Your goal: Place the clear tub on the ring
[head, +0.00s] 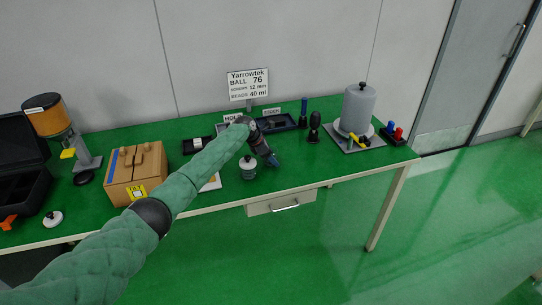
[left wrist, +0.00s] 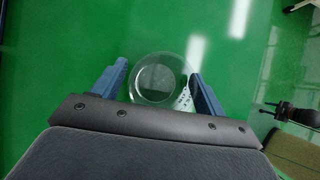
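The clear tub (left wrist: 160,78) is a round, see-through vessel. In the left wrist view it sits between the two blue fingertips of my left gripper (left wrist: 160,72), which close on it from both sides. In the head view my left gripper (head: 271,159) is over the front middle of the green table, and the tub cannot be made out there. I cannot pick out the ring with certainty in either view. My right gripper is not in view.
A sign (head: 248,84) stands behind.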

